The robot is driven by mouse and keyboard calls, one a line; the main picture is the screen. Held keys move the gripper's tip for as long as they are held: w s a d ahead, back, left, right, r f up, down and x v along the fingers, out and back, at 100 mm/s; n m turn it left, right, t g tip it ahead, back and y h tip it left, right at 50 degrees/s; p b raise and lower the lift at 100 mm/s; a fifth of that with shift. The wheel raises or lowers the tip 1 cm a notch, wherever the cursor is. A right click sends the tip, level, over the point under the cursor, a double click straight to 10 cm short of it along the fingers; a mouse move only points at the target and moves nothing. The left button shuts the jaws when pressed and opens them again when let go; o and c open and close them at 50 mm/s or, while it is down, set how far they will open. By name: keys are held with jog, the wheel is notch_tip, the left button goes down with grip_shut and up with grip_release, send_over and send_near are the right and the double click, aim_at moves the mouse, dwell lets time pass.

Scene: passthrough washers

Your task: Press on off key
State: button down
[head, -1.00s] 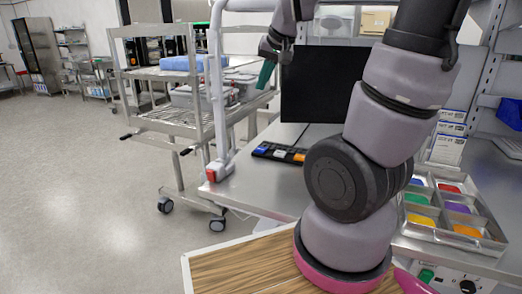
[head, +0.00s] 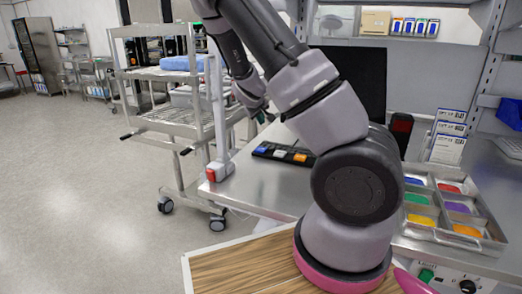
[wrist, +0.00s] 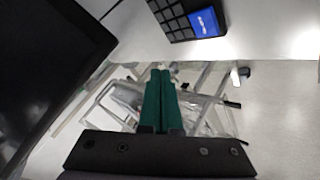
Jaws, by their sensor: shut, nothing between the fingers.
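A black keypad (head: 283,153) lies on the metal worktop, with a blue key (head: 262,150), a white key and an orange key along its near side. In the wrist view the keypad (wrist: 178,12) is at the top edge, cut off by the frame. Its blue key (wrist: 207,22) carries a white marking that I cannot read. My gripper (wrist: 160,72) shows its two green fingers together, shut and empty. In the head view my gripper (head: 266,117) is above and behind the keypad, apart from it; its fingertips are barely visible.
A dark monitor (head: 350,72) stands behind the keypad and looms at left in the wrist view (wrist: 40,60). A compartment tray (head: 492,228) with coloured contents is at right. A wire cart (head: 170,103) stands at left. The worktop (head: 245,190) before the keypad is clear.

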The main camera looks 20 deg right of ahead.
aim_at(261, 150)
jog(key=shift+f, duration=4.4)
jog(key=shift+f, duration=0.45)
jog(key=shift+f, duration=0.45)
jog(key=shift+r, duration=0.9)
